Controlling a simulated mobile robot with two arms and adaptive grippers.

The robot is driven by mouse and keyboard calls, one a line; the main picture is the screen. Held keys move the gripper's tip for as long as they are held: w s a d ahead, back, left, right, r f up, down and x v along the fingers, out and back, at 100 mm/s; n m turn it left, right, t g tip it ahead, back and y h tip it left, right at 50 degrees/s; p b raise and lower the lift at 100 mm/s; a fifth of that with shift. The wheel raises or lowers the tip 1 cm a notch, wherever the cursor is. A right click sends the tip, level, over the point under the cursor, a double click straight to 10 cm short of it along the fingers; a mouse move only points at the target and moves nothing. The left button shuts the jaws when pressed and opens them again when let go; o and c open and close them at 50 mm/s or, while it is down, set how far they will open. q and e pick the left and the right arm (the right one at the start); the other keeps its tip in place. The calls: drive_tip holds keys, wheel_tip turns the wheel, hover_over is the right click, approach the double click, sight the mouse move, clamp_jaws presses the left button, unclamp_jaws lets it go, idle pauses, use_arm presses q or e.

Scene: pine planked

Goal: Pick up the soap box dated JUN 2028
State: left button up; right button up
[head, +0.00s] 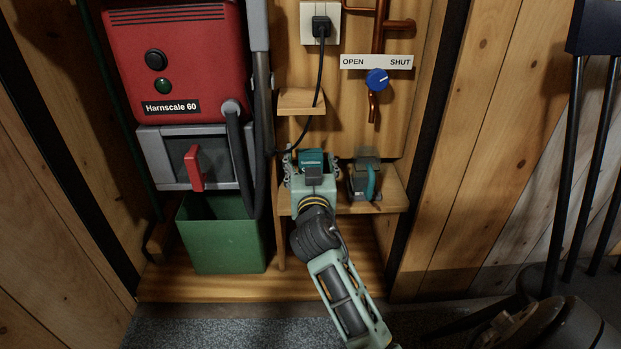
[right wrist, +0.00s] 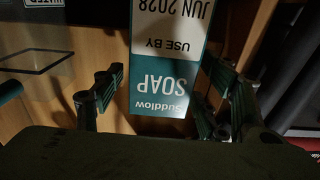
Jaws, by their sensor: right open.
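The soap box (head: 311,156) stands on the small wooden shelf (head: 396,196), its teal top showing just beyond my right gripper (head: 311,163). In the right wrist view the soap box (right wrist: 165,70) appears upside down, white and teal, reading "Suddlow SOAP, USE BY JUN 2028". My right gripper (right wrist: 160,100) is open, with one finger on each side of the box. A gap shows on the left; on the right the finger is close, and I cannot tell if it touches. The head view hides the box's lower part. My left gripper is not in view.
A clear-and-teal item (head: 365,180) stands on the shelf right of the box. A black cable (head: 319,80) hangs above from the socket. The red Harnscale 60 unit (head: 178,60) and green bin (head: 222,240) are left. A blue valve knob (head: 377,80) sits above.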

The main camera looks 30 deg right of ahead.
drive_tip(key=c, duration=1.4)
drive_tip(key=shift+c, duration=0.2)
drive_tip(key=shift+r, duration=0.15)
